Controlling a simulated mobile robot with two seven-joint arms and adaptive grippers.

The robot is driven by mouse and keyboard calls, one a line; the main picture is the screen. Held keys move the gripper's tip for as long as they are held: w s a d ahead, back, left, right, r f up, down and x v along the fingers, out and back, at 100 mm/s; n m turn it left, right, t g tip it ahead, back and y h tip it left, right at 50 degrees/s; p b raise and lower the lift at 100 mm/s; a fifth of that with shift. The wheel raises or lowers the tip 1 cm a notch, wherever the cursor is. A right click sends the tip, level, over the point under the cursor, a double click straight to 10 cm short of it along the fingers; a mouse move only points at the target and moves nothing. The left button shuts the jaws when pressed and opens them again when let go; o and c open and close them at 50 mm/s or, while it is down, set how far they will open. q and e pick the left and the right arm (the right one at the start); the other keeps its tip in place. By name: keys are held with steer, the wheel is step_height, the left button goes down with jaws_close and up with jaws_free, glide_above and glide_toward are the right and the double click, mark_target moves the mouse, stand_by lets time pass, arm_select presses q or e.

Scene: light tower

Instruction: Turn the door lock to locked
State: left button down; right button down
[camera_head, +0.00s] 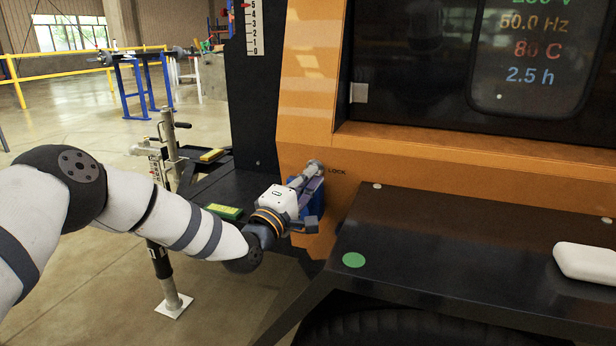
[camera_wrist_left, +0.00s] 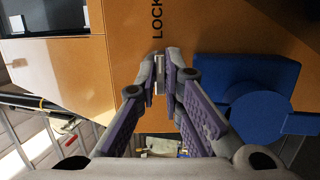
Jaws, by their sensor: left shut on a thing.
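The door lock (camera_head: 316,166) is a small grey metal piece on the orange panel, beside the black LOCK label (camera_head: 337,172). My left gripper (camera_head: 308,178) reaches it from the lower left. In the left wrist view my left fingertips (camera_wrist_left: 161,76) are closed on the narrow silvery lock piece (camera_wrist_left: 160,87), just below the LOCK lettering (camera_wrist_left: 157,18). The fingers hide most of the lock, so I cannot tell its turn angle. My right gripper is in neither view.
A blue fixture (camera_wrist_left: 262,95) sits on the orange panel close beside my left fingers. A black fender (camera_head: 450,250) with a green dot (camera_head: 353,260) and a white object (camera_head: 585,262) lies to the right. A stand (camera_head: 168,270) is near my left arm.

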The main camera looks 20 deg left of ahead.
arm_select(q)
steer(key=shift+w+r, duration=0.1)
steer(key=shift+r, duration=0.4)
steer(key=c, duration=1.7)
jaws_free()
steer(key=shift+w+f, duration=0.1)
steer(key=shift+f, duration=0.05)
steer(key=shift+f, duration=0.25)
steer(key=v, duration=1.2)
steer(key=shift+d, duration=0.1)
